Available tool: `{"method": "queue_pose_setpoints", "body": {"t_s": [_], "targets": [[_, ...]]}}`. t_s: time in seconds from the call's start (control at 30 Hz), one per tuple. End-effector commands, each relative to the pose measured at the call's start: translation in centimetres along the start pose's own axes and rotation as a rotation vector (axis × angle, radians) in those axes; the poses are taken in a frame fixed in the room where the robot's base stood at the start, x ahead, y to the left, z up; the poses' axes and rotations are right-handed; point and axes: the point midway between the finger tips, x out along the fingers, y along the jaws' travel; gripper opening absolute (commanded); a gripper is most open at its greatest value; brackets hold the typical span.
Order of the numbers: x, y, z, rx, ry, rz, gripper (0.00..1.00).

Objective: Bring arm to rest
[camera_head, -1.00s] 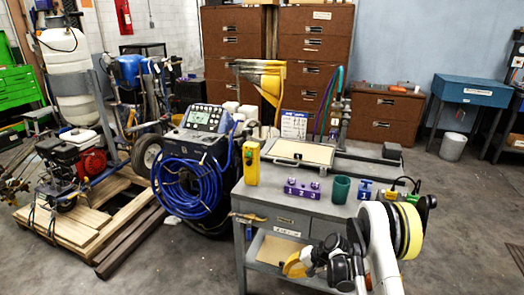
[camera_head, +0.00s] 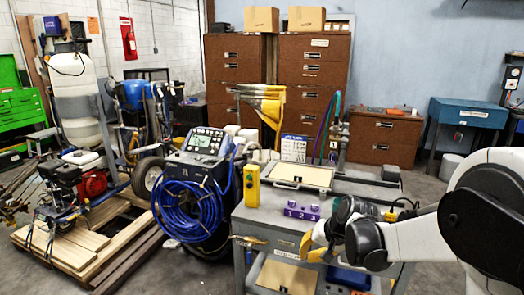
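My arm reaches in from the right edge, with a large white link and black joint cap close to the camera. It extends left over the grey workbench (camera_head: 262,216). My gripper (camera_head: 314,246), with yellow finger parts, is at the arm's left end, by the bench's front. No object shows clearly in it. The fingers are small and partly hidden by the dark wrist, so I cannot tell whether they are open or shut. The arm hides the right part of the bench top.
A yellow box-shaped device (camera_head: 251,186), a purple numbered block (camera_head: 301,211) and a tray (camera_head: 300,178) stand on the bench. A blue bin (camera_head: 347,279) is below. The line striper (camera_head: 191,190) with coiled blue hose stands left. Floor shows between bench and pallet (camera_head: 75,245).

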Motion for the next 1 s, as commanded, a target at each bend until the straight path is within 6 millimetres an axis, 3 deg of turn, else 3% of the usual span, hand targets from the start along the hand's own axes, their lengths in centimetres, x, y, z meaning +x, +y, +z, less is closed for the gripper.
{"method": "queue_pose_setpoints", "body": {"t_s": [0.03, 0.2, 0.5, 0.73, 1.0], "targets": [[-2.4, -0.4, 1.0, -0.018, 0.016, 0.019, 0.0], [-9.5, -0.7, 4.3, -0.088, 0.08, 0.087, 0.0], [-18.1, 1.1, 12.8, -0.22, 0.187, 0.204, 0.0], [-20.7, 3.5, 18.2, -0.308, 0.252, 0.275, 0.0], [-21.2, 4.5, 20.0, -0.344, 0.276, 0.303, 0.0]]}}
